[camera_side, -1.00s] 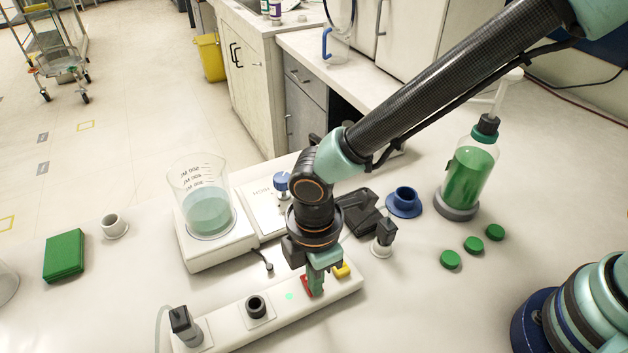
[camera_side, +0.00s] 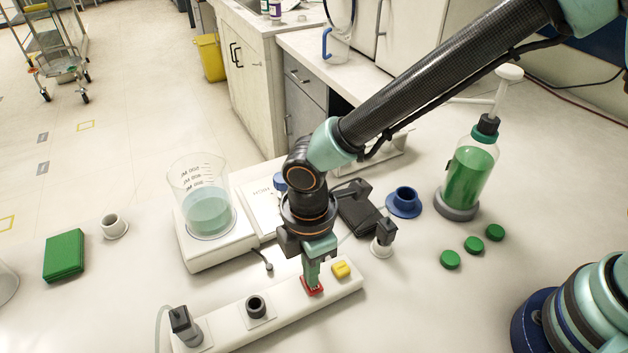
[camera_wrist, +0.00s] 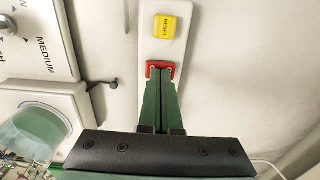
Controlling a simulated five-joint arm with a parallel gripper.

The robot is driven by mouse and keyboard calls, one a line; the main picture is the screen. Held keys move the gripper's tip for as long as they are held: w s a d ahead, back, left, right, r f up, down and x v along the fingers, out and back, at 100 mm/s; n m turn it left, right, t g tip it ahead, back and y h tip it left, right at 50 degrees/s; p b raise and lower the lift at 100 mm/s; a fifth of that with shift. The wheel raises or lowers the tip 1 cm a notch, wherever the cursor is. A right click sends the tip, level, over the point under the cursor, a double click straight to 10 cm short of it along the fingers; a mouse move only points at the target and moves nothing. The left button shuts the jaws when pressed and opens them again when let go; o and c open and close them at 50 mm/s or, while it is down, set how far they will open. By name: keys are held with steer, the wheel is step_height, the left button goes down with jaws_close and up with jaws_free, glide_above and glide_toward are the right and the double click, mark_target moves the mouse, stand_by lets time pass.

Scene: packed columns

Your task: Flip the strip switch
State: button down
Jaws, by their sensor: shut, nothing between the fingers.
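The white power strip (camera_side: 283,306) lies along the front of the bench. Its red switch (camera_side: 312,287) is at the right part of the strip, and in the wrist view the red switch (camera_wrist: 160,67) shows just beyond my fingertips. My gripper (camera_side: 313,281) points down at the red switch, shut and empty. In the wrist view my gripper (camera_wrist: 161,82) has its green fingers together, overlapping the switch's near edge. The fingers partly hide the switch, and I cannot tell for sure whether they touch it. No lit lamp shows on the strip.
A yellow RESET button (camera_wrist: 165,27) sits close to the switch. A black socket (camera_side: 257,305) and a plug (camera_side: 182,322) are farther left on the strip. A beaker (camera_side: 207,200) of liquid stands on a white device behind.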

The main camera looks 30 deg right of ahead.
mark_target(316, 289)
step_height(316, 289, up, 14)
stand_by(0.5)
steer(key=shift+s, duration=0.1)
steer(key=shift+s, duration=0.65)
steer(key=shift+f, duration=0.2)
step_height(316, 289, down, 14)
steer(key=shift+r, duration=0.1)
stand_by(0.4)
steer(key=shift+s+f, duration=0.1)
steer(key=shift+f, duration=0.1)
